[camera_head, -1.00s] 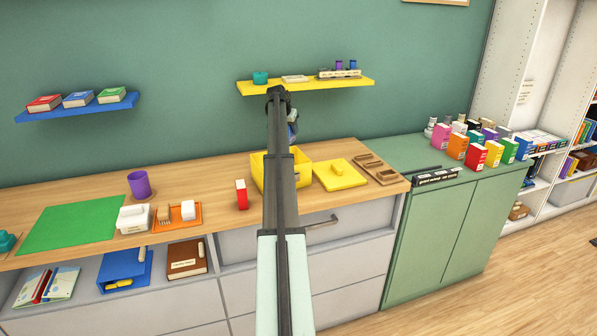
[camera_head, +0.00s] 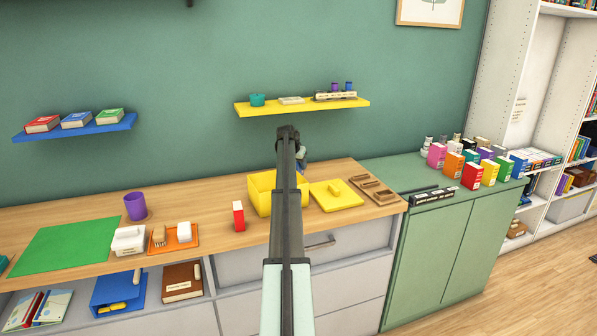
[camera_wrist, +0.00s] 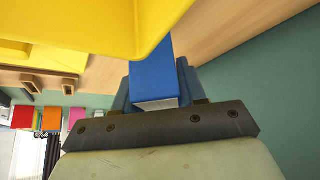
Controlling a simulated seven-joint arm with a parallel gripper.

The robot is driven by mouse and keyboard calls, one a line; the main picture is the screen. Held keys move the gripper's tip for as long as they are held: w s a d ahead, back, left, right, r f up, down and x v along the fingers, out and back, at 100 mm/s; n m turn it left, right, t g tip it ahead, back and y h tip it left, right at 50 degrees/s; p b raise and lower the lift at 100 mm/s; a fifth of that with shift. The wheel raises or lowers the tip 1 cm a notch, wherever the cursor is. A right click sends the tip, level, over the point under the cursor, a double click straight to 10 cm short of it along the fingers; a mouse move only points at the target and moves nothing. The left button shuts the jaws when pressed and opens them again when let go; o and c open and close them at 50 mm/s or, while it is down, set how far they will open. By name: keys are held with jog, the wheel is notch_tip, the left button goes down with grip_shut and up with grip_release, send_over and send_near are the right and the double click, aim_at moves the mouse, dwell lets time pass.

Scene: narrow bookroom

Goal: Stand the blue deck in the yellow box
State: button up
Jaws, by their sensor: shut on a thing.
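The yellow box (camera_head: 262,197) stands open-topped on the wooden counter, partly hidden behind my arm. My gripper (camera_wrist: 154,92) is shut on the blue deck (camera_wrist: 153,72). In the wrist view, a yellow wall of the box (camera_wrist: 95,22) crosses in front of part of the deck, so its far end is hidden. In the head view, my gripper (camera_head: 301,157) shows only in part beside my arm, near the back right of the box; the deck cannot be made out there. I cannot tell whether the deck touches the box.
The yellow lid (camera_head: 335,196) with a handle lies right of the box, and a wooden tray (camera_head: 374,191) lies beyond it. A red deck (camera_head: 239,216) stands left of the box. The yellow shelf (camera_head: 300,107) is on the wall above.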

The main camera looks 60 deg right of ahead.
aim_at(299, 170)
jog(key=shift+f, duration=1.5)
jog(key=o, duration=1.1)
jog(key=shift+f, duration=0.15)
jog(key=shift+o, duration=0.2)
jog(key=shift+r, duration=0.25)
jog(key=v, duration=1.1)
jog(key=shift+o, duration=1.3)
jog(key=shift+a+r, duration=0.25)
jog(key=shift+r, duration=0.1)
